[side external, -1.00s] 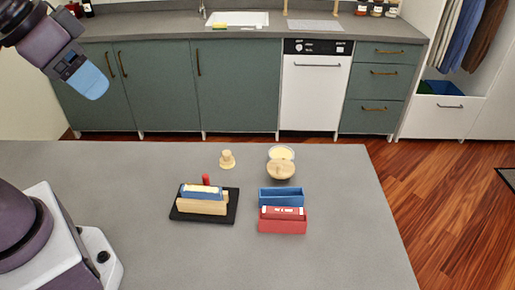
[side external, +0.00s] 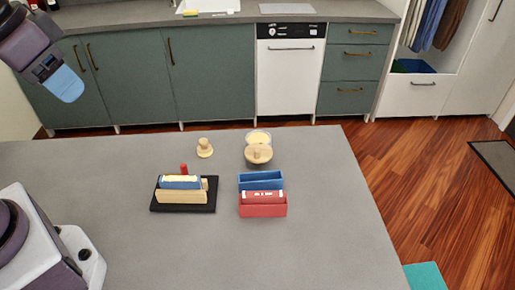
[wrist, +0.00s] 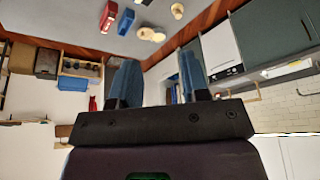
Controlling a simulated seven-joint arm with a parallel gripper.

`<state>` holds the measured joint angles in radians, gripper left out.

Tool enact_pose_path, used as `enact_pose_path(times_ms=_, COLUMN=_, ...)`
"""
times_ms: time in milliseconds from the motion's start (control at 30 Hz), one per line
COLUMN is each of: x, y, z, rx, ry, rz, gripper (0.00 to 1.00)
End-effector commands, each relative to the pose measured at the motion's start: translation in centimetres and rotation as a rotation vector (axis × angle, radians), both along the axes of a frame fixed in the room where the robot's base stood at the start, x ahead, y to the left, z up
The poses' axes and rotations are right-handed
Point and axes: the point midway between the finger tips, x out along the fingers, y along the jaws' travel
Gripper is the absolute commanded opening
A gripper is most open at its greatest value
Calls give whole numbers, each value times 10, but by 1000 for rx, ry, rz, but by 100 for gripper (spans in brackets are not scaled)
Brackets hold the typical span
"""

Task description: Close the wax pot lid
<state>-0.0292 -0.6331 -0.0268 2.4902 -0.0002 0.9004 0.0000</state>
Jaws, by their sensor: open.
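The wax pot (side external: 258,135) is a small round pot with pale wax, near the far edge of the grey table in the side view. A round wooden lid (side external: 266,156) with a knob is at its near side, with pale wax showing behind it. I cannot tell whether the lid touches the pot. Pot and lid show small near the top of the wrist view, with the lid (wrist: 146,33) clearest. My gripper (side external: 68,88) is high at the upper left, far from the pot. In the wrist view its two blue fingers (wrist: 158,62) are apart with nothing between them.
A wooden knobbed piece (side external: 204,149) stands left of the pot. A black tray (side external: 205,208) holds a blue-and-wood block and a red-topped item. A blue box (side external: 246,181) and a red box (side external: 263,210) stand nearer than the pot. The table's right side is clear.

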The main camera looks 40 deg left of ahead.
Motion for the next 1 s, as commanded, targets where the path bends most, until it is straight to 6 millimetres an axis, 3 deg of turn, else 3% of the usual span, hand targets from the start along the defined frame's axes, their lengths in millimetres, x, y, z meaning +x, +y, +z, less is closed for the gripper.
enact_pose_path(times_ms=133, x=39, y=-25, z=-16, rx=-69, ry=104, rz=-3, gripper=42)
enact_pose_path(times_ms=267, x=98, y=-68, z=-24, rx=-260, ry=77, rz=79, gripper=42)
enact_pose_path(times_ms=400, x=171, y=-117, z=-30, rx=-545, ry=15, rz=278, gripper=42)
enact_pose_path(times_ms=567, x=258, y=-155, z=-36, rx=-929, ry=-39, rz=677, gripper=42)
enact_pose_path(times_ms=667, x=310, y=-160, z=-46, rx=-1170, ry=-50, rz=1036, gripper=42)
enact_pose_path(times_ms=800, x=367, y=-140, z=-80, rx=-1439, ry=-35, rz=1715, gripper=42)
enact_pose_path(times_ms=900, x=381, y=-119, z=-118, rx=-1499, ry=-9, rz=2291, gripper=42)
enact_pose_path(times_ms=967, x=378, y=-109, z=-141, rx=-1457, ry=1, rz=2649, gripper=42)
enact_pose_path(times_ms=1000, x=372, y=-105, z=-153, rx=1345, ry=-2, rz=-2777, gripper=42)
